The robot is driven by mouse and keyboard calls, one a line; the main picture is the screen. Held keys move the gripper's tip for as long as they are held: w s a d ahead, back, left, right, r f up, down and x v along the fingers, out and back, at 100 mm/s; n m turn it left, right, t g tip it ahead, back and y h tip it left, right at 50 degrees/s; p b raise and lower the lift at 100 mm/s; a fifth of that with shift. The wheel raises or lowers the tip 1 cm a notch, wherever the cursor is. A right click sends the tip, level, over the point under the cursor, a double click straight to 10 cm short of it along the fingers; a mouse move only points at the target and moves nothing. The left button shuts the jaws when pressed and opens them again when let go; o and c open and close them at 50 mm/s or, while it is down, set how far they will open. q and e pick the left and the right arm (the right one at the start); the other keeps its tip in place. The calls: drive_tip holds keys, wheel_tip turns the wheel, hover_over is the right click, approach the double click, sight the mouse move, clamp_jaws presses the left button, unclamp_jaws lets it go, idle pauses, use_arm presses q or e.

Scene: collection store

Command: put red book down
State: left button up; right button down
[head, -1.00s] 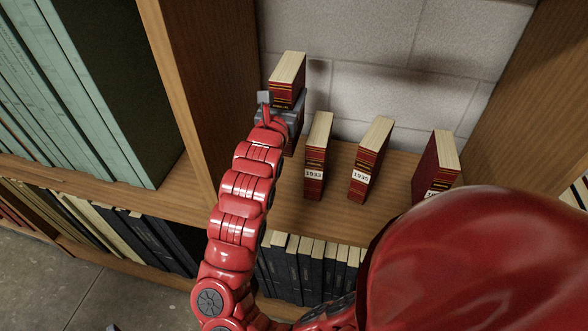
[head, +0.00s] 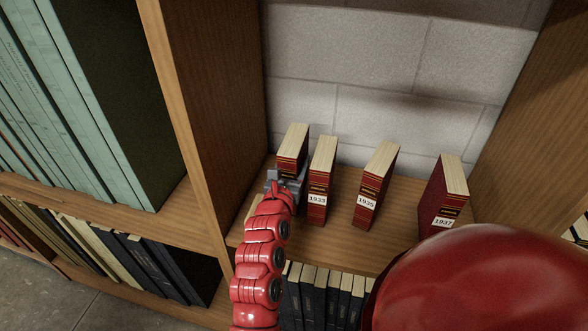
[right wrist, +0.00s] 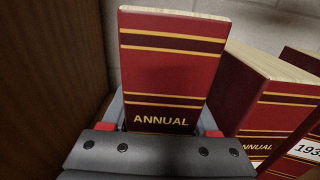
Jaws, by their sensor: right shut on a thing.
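My right gripper (head: 286,183) is shut on a red book (head: 291,166), which stands upright with its spine toward me. The right wrist view shows the book (right wrist: 170,75) close up, with gold bands and "ANNUAL" on its spine, between the gripper's jaws (right wrist: 160,122). It is just left of the red 1933 book (head: 318,182), its top near the same height in the head view. The gripper hides its lower end, so I cannot tell whether it touches the shelf board (head: 337,222). My left gripper is not in view.
Red books 1935 (head: 371,187) and 1937 (head: 441,200) stand farther right with gaps between. A wooden upright (head: 205,120) bounds the bay close on the left. Green volumes (head: 60,120) fill the neighbouring bay. Dark books (head: 325,298) fill the shelf below.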

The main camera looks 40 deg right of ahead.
drive_tip(key=shift+d+f, duration=0.1)
drive_tip(key=shift+f, duration=0.9)
drive_tip(key=shift+f+b, duration=0.15)
drive_tip(key=shift+b, duration=0.15)
drive_tip(key=shift+c, duration=2.2)
unclamp_jaws()
